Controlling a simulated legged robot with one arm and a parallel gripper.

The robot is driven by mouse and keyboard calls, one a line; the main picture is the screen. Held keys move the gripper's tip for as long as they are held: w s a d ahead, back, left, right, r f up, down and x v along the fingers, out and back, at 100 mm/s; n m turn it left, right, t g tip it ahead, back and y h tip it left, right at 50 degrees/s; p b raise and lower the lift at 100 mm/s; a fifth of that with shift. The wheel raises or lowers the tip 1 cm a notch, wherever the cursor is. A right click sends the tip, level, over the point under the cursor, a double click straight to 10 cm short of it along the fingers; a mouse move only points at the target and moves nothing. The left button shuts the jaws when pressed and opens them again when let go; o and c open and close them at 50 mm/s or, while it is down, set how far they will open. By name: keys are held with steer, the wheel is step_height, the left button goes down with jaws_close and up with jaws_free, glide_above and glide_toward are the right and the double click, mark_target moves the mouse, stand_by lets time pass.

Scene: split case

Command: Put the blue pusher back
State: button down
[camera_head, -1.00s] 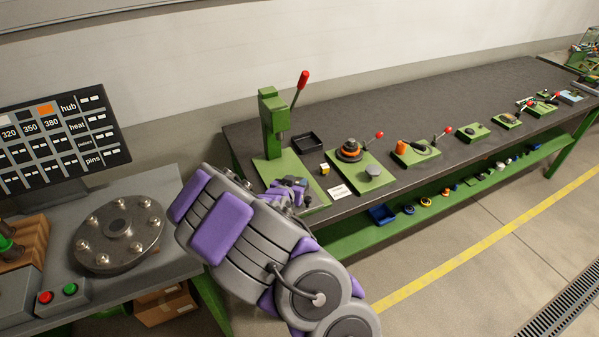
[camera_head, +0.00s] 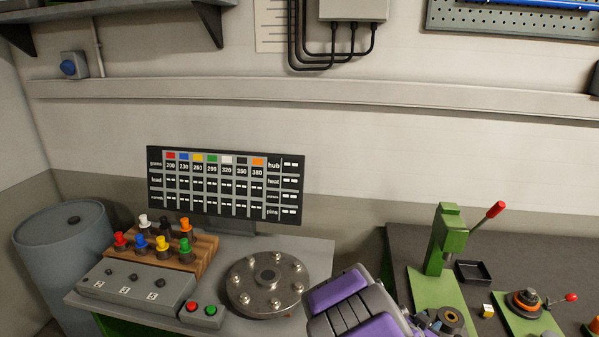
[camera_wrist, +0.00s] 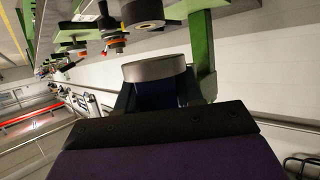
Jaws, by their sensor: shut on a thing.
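A blue pusher (camera_head: 140,241) stands upright in the wooden rack (camera_head: 205,250) at the left in the head view, in the front row between the red and yellow ones. My gripper (camera_head: 428,321) is low, right of centre, in front of the green press (camera_head: 447,240). In the wrist view my gripper (camera_wrist: 158,98) is shut on a round part (camera_wrist: 155,70) with a grey metal rim and a dark, bluish lower side. The fingers hide much of this part, and I cannot tell what it is. A dark ring (camera_head: 452,318) shows beside my gripper.
Several other coloured pushers stand in the rack. A grey control box (camera_head: 135,284), red and green buttons (camera_head: 202,309) and a round metal plate with studs (camera_head: 267,285) share the left bench. A black tray (camera_head: 473,272) lies right of the press. A blue-grey drum (camera_head: 65,255) stands far left.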

steer(key=w+a+r+n+t+y, duration=0.2)
steer(key=w+a+n+y, duration=0.3)
steer(key=a, duration=0.6)
steer(key=w+a+r+n+t+y, duration=0.3)
steer(key=w+a+r+n+y, duration=0.2)
steer(key=a, duration=0.7)
steer(key=shift+w+a+r+y, duration=0.2)
steer(key=shift+w+y, duration=0.1)
steer(key=shift+w, duration=0.65)
steer(key=shift+d, duration=0.15)
steer(key=s+d+f+m+g+h, duration=0.3)
steer(key=s+d, duration=0.4)
steer(key=d, duration=0.6)
steer(key=s+d+f+m+g+h, duration=0.3)
steer(key=s+d+f+m+h, duration=0.2)
steer(key=d, duration=0.7)
steer(key=s+m+h, duration=0.2)
steer(key=m+h, duration=0.1)
steer(key=shift+s+d+h, duration=0.3)
steer(key=shift+d, duration=0.1)
